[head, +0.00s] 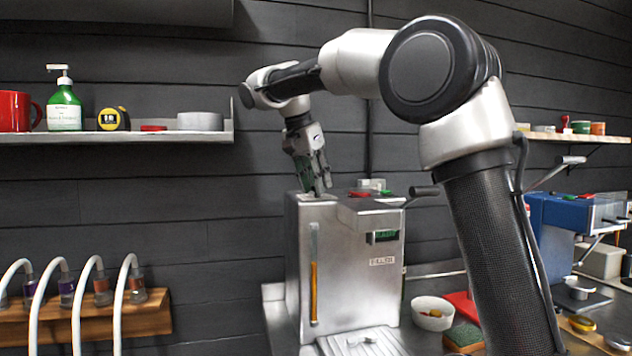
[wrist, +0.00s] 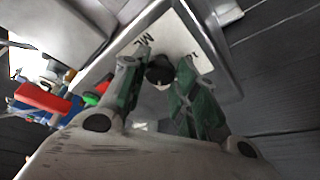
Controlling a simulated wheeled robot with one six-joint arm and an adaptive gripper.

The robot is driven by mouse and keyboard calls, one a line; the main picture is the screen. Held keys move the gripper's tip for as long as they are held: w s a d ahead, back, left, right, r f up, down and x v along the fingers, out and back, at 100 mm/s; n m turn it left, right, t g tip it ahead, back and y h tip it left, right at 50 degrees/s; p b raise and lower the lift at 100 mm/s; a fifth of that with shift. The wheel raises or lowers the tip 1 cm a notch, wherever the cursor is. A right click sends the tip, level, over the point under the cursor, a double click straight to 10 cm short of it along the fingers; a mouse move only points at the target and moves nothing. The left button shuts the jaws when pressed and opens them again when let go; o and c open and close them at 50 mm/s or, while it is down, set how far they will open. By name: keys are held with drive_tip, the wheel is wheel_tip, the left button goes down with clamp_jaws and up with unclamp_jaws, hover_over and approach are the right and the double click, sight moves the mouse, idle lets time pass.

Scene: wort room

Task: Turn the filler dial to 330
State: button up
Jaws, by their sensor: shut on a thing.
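The filler (head: 349,265) is a steel box machine with a sight tube on its front and a small green display (head: 382,237), whose digits are too small to read. In the head view my gripper (head: 318,188) points down onto the left part of its top. In the wrist view the dark round dial (wrist: 160,71) sits on a pale plate with lettering, between the fingertips of my gripper (wrist: 158,78). My gripper is shut on the dial. The dial is hidden in the head view, and its setting cannot be read.
Red and green buttons are on the machine's top, right of my gripper. A white bowl (head: 433,313) and a green-topped sponge (head: 464,337) lie to the right. A blue machine (head: 560,215) stands further right. A shelf (head: 120,137) and hoses are at left.

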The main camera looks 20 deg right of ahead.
drive_tip(key=shift+w+m+g, duration=0.15)
drive_tip(key=shift+m+g, duration=0.55)
drive_tip(key=shift+m, duration=1)
drive_tip(key=shift+h, duration=0.3)
drive_tip(key=o, duration=1)
drive_tip(key=shift+a+r, duration=0.1)
drive_tip(key=v, duration=0.7)
drive_tip(key=shift+r, duration=0.15)
